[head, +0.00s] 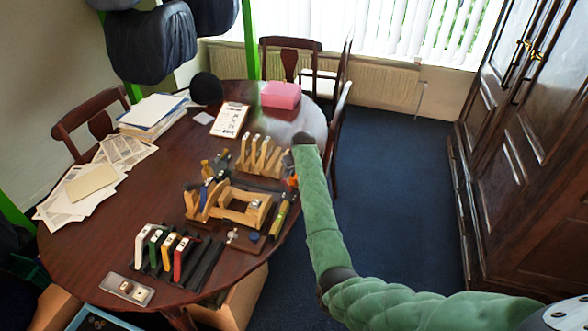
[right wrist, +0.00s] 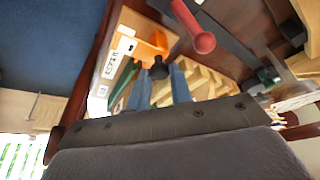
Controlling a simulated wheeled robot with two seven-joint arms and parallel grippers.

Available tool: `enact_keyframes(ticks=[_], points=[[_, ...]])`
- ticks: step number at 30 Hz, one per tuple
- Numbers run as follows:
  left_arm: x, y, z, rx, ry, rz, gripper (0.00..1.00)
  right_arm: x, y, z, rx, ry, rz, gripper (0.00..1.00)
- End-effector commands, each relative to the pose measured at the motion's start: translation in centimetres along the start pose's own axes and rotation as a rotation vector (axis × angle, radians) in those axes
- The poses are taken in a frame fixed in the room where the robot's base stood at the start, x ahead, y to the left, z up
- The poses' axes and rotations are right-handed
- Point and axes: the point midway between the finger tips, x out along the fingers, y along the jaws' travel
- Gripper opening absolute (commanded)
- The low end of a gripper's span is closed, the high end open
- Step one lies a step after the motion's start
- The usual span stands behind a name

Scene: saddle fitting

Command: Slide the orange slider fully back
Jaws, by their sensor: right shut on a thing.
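The orange slider (right wrist: 150,48) shows in the right wrist view beside a white panel with printed marks (right wrist: 110,66). A dark round knob (right wrist: 159,70) sits at its near end. My right gripper (right wrist: 160,84) has its two blue-grey fingers on either side of this knob and is shut on it. In the head view a small orange patch of the slider (head: 292,182) shows at the table's right edge, beside my green-sleeved right arm. The arm hides most of the slider, and my right gripper is hard to make out there. My left gripper is not in view.
The dark wooden table (head: 85,250) carries a wooden fixture (head: 240,214), a rack of coloured-handled tools (head: 165,255), upright wooden pieces (head: 262,157) and a pink box (head: 281,95). A red knob (right wrist: 204,42) stands close to the fingers. Blue floor right of the table is clear.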

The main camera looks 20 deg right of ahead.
Motion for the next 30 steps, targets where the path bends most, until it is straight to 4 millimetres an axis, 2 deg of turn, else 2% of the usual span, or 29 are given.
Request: enact_keyframes(ticks=[1,2,4,13,17,20,21,24,30], points=[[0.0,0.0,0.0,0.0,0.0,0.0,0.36,0.3,-0.3,0.3,-0.001,-0.007,-0.005,0.0],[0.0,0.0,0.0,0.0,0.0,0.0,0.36,0.3,-0.3,0.3,-0.001,-0.007,-0.005,0.27],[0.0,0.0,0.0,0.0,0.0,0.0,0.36,0.3,-0.3,0.3,-0.001,-0.007,-0.005,0.41],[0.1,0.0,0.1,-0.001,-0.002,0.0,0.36,0.1,-0.2,0.2,-0.001,-0.004,-0.002,0.42],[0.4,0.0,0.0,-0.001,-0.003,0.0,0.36,-0.6,-0.1,0.2,-0.001,-0.003,-0.002,0.42],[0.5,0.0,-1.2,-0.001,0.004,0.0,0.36,-1.8,-0.2,0.3,-0.002,-0.002,-0.001,0.42],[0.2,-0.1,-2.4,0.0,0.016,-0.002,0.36,-2.4,-0.2,0.3,-0.002,-0.001,-0.001,0.42],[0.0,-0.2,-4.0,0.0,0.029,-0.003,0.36,-4.0,-0.2,0.3,-0.002,-0.002,-0.001,0.42],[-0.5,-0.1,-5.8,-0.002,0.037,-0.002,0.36,-6.6,-0.2,0.3,-0.001,-0.003,-0.002,0.42]])
